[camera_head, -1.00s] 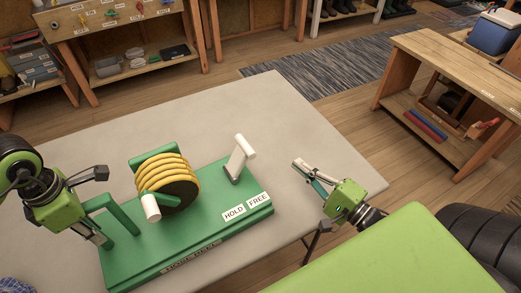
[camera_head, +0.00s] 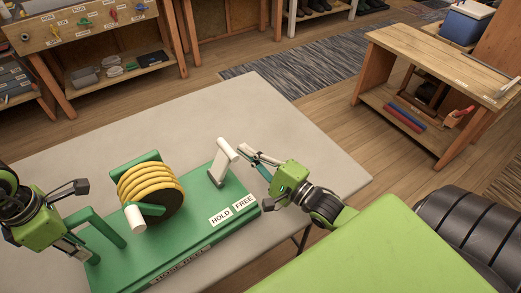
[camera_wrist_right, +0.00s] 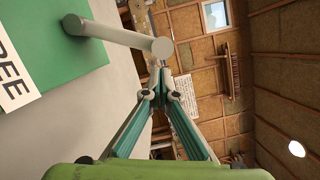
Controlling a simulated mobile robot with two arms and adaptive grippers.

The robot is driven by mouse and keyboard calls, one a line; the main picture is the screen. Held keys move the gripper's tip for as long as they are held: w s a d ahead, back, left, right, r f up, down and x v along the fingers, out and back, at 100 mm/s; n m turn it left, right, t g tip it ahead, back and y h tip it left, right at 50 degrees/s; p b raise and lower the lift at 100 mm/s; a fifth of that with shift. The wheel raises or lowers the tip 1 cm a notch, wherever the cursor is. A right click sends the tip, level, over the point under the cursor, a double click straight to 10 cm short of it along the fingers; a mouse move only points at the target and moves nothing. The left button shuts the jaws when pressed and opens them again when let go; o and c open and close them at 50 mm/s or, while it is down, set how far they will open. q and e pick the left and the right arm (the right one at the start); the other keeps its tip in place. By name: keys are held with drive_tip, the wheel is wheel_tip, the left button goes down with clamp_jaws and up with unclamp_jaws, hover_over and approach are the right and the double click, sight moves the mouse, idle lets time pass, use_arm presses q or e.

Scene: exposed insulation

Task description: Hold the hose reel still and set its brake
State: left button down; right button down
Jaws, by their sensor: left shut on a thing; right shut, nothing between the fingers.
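The hose reel, a yellow coiled hose (camera_head: 148,187) on a green frame, sits on a green base (camera_head: 190,262) on the table. Its crank has a white grip (camera_head: 135,218). A pale brake lever (camera_head: 222,163) with a white cross grip stands on the base's right part, behind the HOLD label (camera_head: 221,215) and FREE label (camera_head: 243,202). My left gripper (camera_head: 72,240) is shut on the green bar handle (camera_head: 105,230) at the base's left end; its fingertips are partly hidden. My right gripper (camera_head: 250,152) is shut and empty, close beside the lever grip (camera_wrist_right: 161,48); contact is unclear.
The pale table top (camera_head: 270,110) is clear behind and right of the base. A wooden bench (camera_head: 440,68) stands to the right, beyond the table. A tool bench (camera_head: 85,30) stands at the back left.

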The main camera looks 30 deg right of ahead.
sight(235, 153)
use_arm(q)
drive_tip(key=shift+s+f, duration=0.2)
drive_tip(key=shift+f, duration=0.1)
use_arm(e)
drive_tip(key=shift+a+r, duration=0.15)
drive_tip(key=shift+a, duration=0.45)
drive_tip(key=shift+r, duration=0.1)
drive_tip(key=shift+a+r+n, duration=0.15)
drive_tip(key=shift+a+n, duration=0.1)
drive_tip(key=shift+n, duration=0.05)
drive_tip(key=shift+r, duration=0.1)
drive_tip(key=shift+s+a+r+n+g, duration=0.1)
drive_tip(key=shift+a+r+n+g, duration=0.1)
drive_tip(key=shift+a+r+n, duration=0.25)
drive_tip(key=shift+s+a+r+n+g, duration=0.1)
drive_tip(key=shift+a+r+n+g, duration=0.15)
drive_tip(key=shift+a+n, duration=0.4)
drive_tip(key=a+n+g+h, duration=0.1)
drive_tip(key=a+n, duration=0.6)
drive_tip(key=a, duration=0.1)
drive_tip(key=shift+s+a+r+n, duration=0.25)
drive_tip(key=shift+a+r+n, duration=0.05)
drive_tip(key=shift+r, duration=0.15)
use_arm(q)
drive_tip(key=shift+d, duration=0.1)
use_arm(e)
drive_tip(key=shift+a+f+g, duration=0.1)
drive_tip(key=shift+g, duration=0.25)
